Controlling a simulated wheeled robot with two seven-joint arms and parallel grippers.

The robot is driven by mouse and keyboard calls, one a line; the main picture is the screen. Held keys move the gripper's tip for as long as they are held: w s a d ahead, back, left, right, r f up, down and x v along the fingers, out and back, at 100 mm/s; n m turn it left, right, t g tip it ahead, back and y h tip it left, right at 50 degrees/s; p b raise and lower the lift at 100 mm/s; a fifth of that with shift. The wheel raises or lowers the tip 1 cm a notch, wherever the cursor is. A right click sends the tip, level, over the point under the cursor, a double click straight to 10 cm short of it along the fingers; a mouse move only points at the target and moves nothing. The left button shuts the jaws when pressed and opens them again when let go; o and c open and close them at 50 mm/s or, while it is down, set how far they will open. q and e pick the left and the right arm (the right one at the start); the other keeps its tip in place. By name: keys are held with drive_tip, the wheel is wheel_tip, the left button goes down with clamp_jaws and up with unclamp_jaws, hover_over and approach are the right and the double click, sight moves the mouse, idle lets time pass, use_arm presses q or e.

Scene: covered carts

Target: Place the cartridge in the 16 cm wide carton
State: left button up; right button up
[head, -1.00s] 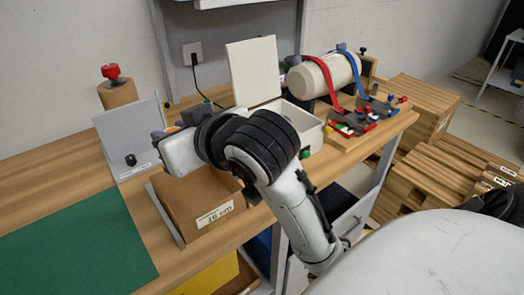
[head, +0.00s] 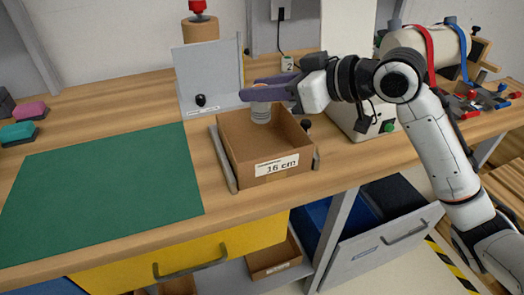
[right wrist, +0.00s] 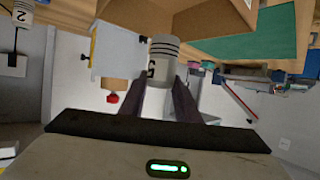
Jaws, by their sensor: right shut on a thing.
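The cartridge (head: 261,112) is a pale cylinder with grey ribbed bands. My right gripper (head: 256,93) is shut on its upper part and holds it upright over the far part of the carton's opening. The carton (head: 267,181) is an open brown box labelled "16 cm" on the table. I cannot tell whether the cartridge's lower end touches the carton's floor. In the right wrist view the cartridge (right wrist: 163,55) sits between the two dark fingers (right wrist: 167,92). My left gripper is not in view.
A grey upright panel (head: 208,75) with a black knob stands just behind the carton. Grey rails flank the carton. A green mat (head: 100,190) lies clear at left. A white box (head: 350,110) stands at right, near a roll with red and blue straps (head: 440,45).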

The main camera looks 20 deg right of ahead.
wheel_tip(320, 180, down, 9)
drive_tip(key=shift+b, duration=0.6)
drive_tip(key=shift+f, duration=0.15)
drive_tip(key=o, duration=1.1)
drive_tip(key=shift+s+r, duration=0.1)
drive_tip(key=shift+r, duration=0.1)
drive_tip(key=v, duration=1.2)
